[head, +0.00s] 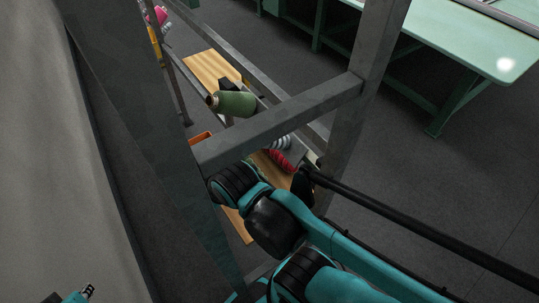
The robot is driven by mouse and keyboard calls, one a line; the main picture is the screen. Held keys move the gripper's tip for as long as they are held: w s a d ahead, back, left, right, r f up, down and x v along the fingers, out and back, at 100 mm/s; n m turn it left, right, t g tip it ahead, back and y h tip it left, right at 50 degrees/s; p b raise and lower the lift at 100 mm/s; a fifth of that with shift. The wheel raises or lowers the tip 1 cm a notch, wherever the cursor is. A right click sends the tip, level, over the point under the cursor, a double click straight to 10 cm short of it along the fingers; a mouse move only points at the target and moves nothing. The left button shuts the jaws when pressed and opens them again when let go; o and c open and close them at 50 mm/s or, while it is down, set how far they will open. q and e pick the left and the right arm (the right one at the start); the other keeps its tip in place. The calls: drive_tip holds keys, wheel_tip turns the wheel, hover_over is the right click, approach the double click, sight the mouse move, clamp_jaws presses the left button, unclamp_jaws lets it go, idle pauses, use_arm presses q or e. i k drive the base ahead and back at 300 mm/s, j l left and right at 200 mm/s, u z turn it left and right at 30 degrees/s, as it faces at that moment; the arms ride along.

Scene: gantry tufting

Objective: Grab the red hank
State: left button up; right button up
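A red hank (280,161) lies on the wooden shelf behind the grey metal frame, partly hidden by my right arm and a dark post. A pale grey coiled hank (281,143) is beside it. My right arm reaches in from the lower right to the frame, close to the red hank. Its gripper does not show. My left gripper (88,291) shows only as a dark finger part on a teal piece at the bottom left edge, far from the hank. Its opening cannot be made out.
Grey metal beams (290,118) cross in front of the shelf. A green cone of yarn (236,103) lies behind them, with an orange bin (201,138) nearby. A long black bar (420,219) runs to the right. A green table (480,45) stands at the upper right, with open floor below it.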

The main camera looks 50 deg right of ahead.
sight(275, 155)
drive_tip(key=k+l+u, duration=0.2)
drive_tip(key=k+u, duration=0.3)
drive_tip(key=k+l+u, duration=0.1)
drive_tip(key=k+u, duration=0.2)
drive_tip(key=u, duration=0.2)
drive_tip(key=k+u, duration=0.3)
drive_tip(key=u, duration=0.15)
drive_tip(key=k+j+u, duration=0.1)
drive_tip(key=k+u, duration=0.2)
drive_tip(key=u, duration=0.2)
drive_tip(key=k+l+u, duration=0.1)
drive_tip(key=k+u, duration=0.25)
drive_tip(key=l+z, duration=0.1)
drive_tip(key=z, duration=0.8)
drive_tip(key=l+z, duration=0.2)
drive_tip(key=z, duration=0.65)
drive_tip(key=l+z, duration=0.15)
drive_tip(key=z, duration=0.3)
drive_tip(key=l+z, duration=0.1)
drive_tip(key=z, duration=0.35)
drive_tip(key=i+j, duration=0.25)
drive_tip(key=i+z, duration=0.05)
drive_tip(key=i, duration=0.1)
